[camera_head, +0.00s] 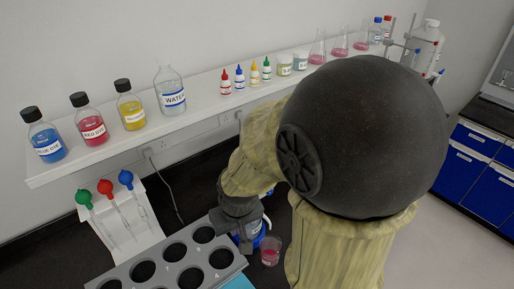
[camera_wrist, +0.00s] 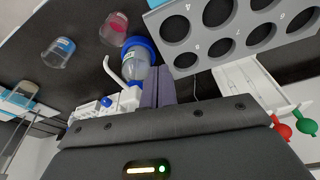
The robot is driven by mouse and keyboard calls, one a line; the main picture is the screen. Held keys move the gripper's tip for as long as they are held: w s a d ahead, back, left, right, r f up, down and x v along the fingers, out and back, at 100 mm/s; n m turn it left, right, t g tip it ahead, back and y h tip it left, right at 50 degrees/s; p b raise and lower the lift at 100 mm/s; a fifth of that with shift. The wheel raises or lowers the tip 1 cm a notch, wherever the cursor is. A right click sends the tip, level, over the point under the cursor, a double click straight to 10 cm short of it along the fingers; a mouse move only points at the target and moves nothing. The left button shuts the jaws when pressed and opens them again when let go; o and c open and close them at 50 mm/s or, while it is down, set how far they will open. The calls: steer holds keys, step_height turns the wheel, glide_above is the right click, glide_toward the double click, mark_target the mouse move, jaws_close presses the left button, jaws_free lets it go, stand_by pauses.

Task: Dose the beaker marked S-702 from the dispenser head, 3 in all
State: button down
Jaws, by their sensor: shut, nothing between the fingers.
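My gripper (camera_wrist: 156,88) is shut and empty, pointing down at the top of the dispenser. The dispenser (camera_wrist: 138,68) has a clear body, a blue ring at its base and a white curved spout. My fingers hide part of its head, and I cannot tell whether they touch it. In the head view the dispenser (camera_head: 254,230) is partly hidden by my arm. A small beaker with pink-red liquid (camera_head: 270,252) stands beside it, and shows near the dispenser in the wrist view (camera_wrist: 115,28). Another clear beaker with a blue label (camera_wrist: 58,52) stands farther off. No S-702 marking is readable.
A grey rack with round holes (camera_head: 178,262) stands left of the dispenser. A white holder (camera_head: 122,222) with green, red and blue bulbed pipettes is behind it. A white shelf (camera_head: 210,112) carries dye bottles, a water bottle, small droppers and flasks.

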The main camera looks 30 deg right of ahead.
stand_by(0.3)
steer(key=w+d+r+m+g, duration=0.1)
steer(key=w+d+r+m, duration=0.25)
steer(key=w+r, duration=0.2)
steer(key=w+d+r+m, duration=0.2)
steer(key=w+r+m, duration=0.2)
steer(key=w, duration=0.2)
steer(key=w+d+r+m+g, duration=0.1)
steer(key=w+d+r+m, duration=0.1)
steer(key=r+m, duration=0.2)
steer(key=w+d+r+m+g, duration=0.1)
steer(key=w+d+r+m, duration=0.1)
steer(key=r, duration=0.7)
steer(key=shift+w+d+r+m, duration=0.2)
steer(key=shift+w+d+m, duration=0.1)
steer(key=shift+d+m, duration=0.7)
steer(key=shift+a, duration=0.2)
steer(key=f, duration=0.4)
steer(key=f+p, duration=0.1)
steer(key=f, duration=0.4)
steer(key=f+p, duration=0.1)
steer(key=f, duration=0.4)
steer(key=shift+s+a, duration=0.25)
steer(key=shift+a, duration=0.05)
steer(key=shift+f, duration=0.1)
